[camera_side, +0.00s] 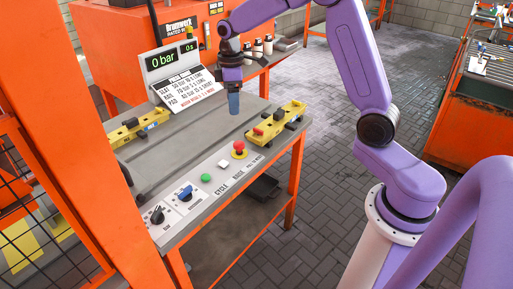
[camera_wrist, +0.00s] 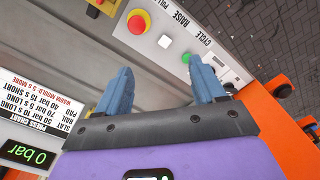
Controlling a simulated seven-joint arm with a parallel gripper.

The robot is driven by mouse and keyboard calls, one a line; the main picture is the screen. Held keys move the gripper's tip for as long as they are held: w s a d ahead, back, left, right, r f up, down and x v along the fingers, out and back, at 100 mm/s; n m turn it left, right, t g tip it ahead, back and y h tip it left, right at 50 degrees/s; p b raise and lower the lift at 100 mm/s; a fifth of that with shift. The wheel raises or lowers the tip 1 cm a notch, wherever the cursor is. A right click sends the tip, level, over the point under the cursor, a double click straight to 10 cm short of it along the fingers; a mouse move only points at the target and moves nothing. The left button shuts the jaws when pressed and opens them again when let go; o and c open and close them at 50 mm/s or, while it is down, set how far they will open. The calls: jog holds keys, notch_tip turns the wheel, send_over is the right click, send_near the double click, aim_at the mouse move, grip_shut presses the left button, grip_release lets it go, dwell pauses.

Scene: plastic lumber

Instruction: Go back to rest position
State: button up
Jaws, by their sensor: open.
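My gripper (camera_side: 234,103) hangs over the grey work table (camera_side: 180,158) in the side view, fingers pointing down and a little above the surface. In the wrist view my gripper (camera_wrist: 165,92) shows two blue fingers spread apart with nothing between them. My purple arm reaches in from the right of the side view and bends down to the table.
The table's front panel carries a red button (camera_side: 239,148), a green button (camera_side: 206,177) and knobs. Yellow fixtures (camera_side: 276,120) sit on its right and left (camera_side: 139,127). A display (camera_side: 174,58) reading 0 bar and a chart (camera_side: 186,86) stand behind. Orange posts border the left.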

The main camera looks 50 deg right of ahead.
jog(key=s+a+r+n, duration=0.1)
jog(key=s+a, duration=0.4)
jog(key=s, duration=0.8)
jog(key=s+a+r+n, duration=0.15)
jog(key=s+a, duration=0.45)
jog(key=s, duration=0.6)
jog(key=s+d+f, duration=0.1)
jog(key=s+d, duration=0.2)
jog(key=s, duration=0.7)
jog(key=shift+n, duration=0.35)
jog(key=shift+w, duration=0.1)
